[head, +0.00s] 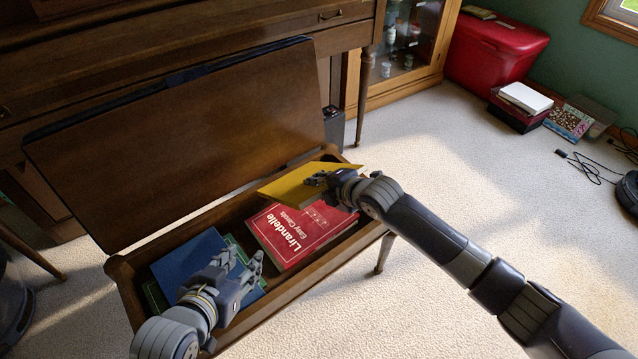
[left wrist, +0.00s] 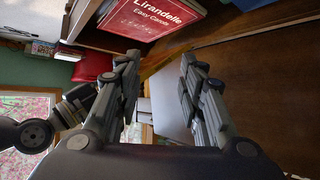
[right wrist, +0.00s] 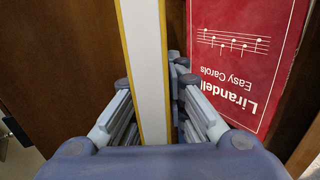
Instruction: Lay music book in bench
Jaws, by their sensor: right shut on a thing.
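The yellow music book (head: 292,187) is held by my right gripper (head: 318,180) over the right part of the open bench. In the right wrist view the book's pale page edge (right wrist: 147,70) runs between the fingers (right wrist: 155,110). The bench (head: 122,268) has its lid (head: 180,140) raised, leaning back toward the piano. Inside lie a red book (head: 285,238) titled Lirandelle Easy Carols and a blue book (head: 190,262) at the left. My left gripper (head: 240,266) is open and empty over the blue book; its spread fingers (left wrist: 160,85) show in the left wrist view.
The piano (head: 120,50) stands behind the bench. A glass-fronted cabinet (head: 405,65), a red chest (head: 490,50) and stacked books (head: 525,98) are farther right. Carpet (head: 450,180) to the right of the bench is clear.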

